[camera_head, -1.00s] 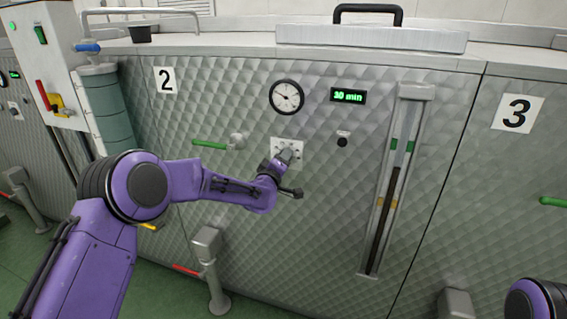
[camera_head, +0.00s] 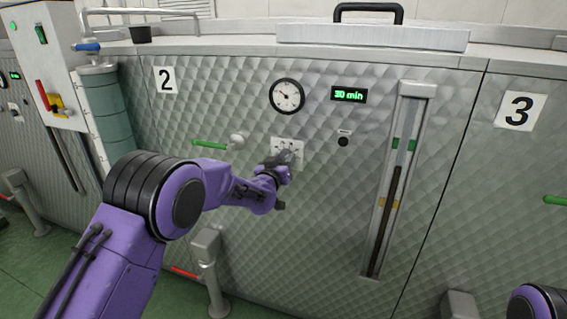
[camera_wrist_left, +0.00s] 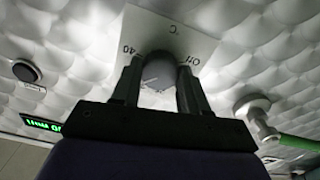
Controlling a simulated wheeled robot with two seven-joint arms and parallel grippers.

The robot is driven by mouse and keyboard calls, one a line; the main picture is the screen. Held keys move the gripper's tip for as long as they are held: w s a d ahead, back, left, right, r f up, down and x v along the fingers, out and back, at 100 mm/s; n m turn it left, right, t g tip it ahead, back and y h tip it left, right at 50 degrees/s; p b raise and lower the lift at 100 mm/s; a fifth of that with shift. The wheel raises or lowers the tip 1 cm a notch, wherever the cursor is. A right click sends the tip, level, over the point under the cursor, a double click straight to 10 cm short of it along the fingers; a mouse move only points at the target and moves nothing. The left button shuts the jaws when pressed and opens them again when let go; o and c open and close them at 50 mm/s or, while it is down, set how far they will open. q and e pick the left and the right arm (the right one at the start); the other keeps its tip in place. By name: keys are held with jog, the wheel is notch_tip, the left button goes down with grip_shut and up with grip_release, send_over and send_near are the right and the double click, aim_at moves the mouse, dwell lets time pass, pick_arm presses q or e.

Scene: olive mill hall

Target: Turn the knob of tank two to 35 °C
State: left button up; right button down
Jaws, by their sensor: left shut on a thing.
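Tank two (camera_head: 240,90) is a quilted steel front with a "2" label (camera_head: 165,80). Its white dial plate (camera_head: 296,147) sits below a round gauge. My left gripper (camera_head: 286,156) is at this plate and covers most of it in the head view. The plate there shows "°C", "40" and "Off"; the other marks and the knob's pointer are hidden or unclear. My right gripper is not in view.
Around the knob are the gauge (camera_head: 287,96), a green "30 min" display (camera_head: 348,95), a black button (camera_head: 343,141) and a green-handled valve (camera_head: 236,141). A vertical sight glass (camera_head: 398,180) stands to the right. A "3" label (camera_head: 518,111) marks the neighbouring tank.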

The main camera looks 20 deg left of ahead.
pick_arm(q)
jog(key=shift+m, duration=1.2)
jog(key=shift+b, duration=0.3)
jog(key=o, duration=1.1)
jog(key=shift+c, duration=0.2)
jog(key=shift+s, duration=0.1)
jog(key=s+b, duration=0.1)
jog(key=s, duration=0.9)
jog(key=shift+s+a+b, duration=0.15)
jog(key=shift+a+b, duration=0.05)
jog(key=shift+b, duration=0.1)
